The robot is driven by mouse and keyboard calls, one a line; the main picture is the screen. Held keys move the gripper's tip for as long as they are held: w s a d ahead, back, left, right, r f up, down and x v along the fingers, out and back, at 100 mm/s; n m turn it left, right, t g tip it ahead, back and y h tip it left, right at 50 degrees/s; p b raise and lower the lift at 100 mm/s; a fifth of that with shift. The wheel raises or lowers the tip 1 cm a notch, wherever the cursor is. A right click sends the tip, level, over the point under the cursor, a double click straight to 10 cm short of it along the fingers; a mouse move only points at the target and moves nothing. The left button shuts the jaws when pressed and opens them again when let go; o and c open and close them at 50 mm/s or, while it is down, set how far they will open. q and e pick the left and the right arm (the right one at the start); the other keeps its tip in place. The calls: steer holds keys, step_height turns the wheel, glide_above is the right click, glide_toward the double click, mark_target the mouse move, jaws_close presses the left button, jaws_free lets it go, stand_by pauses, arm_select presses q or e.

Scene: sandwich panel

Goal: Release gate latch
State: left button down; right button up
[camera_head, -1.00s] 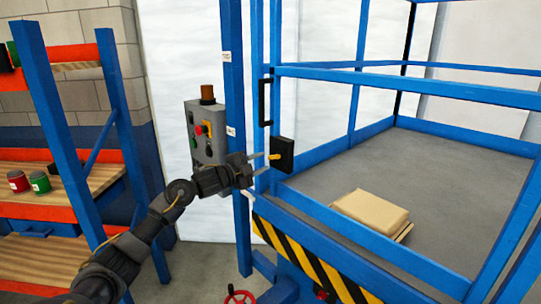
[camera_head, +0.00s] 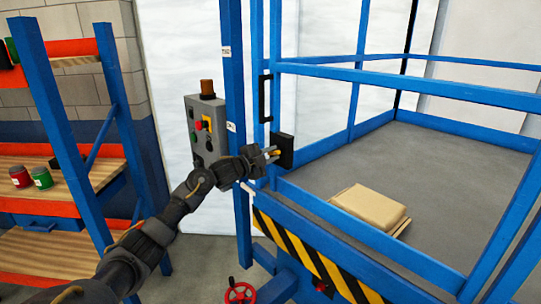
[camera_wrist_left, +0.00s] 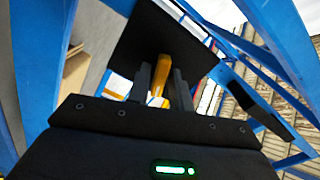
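The gate latch is a dark square plate (camera_head: 284,150) with a short yellow handle (camera_head: 276,154), on the blue gate post. In the left wrist view the yellow handle (camera_wrist_left: 166,72) stands out from the black plate (camera_wrist_left: 150,42). My left gripper (camera_head: 271,153) is at the latch, with its fingers drawn close together. In the left wrist view its two fingers (camera_wrist_left: 163,85) lie on either side of the handle and appear shut on it. The exact contact is partly hidden. My right gripper is not in view.
A grey control box (camera_head: 205,130) with buttons stands just left of the gate post (camera_head: 234,110). A black grab handle (camera_head: 264,98) is above the latch. A cardboard box (camera_head: 369,207) lies on the platform floor. Shelving (camera_head: 70,185) with cans stands at left.

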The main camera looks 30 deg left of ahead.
arm_select(q)
steer(key=m+b, duration=0.4)
steer(key=shift+f+m+b, duration=0.1)
steer(key=shift+m+b, duration=0.2)
steer(key=shift+b, duration=0.1)
steer(key=c, duration=1.4)
jaws_free()
steer(key=shift+c, duration=0.2)
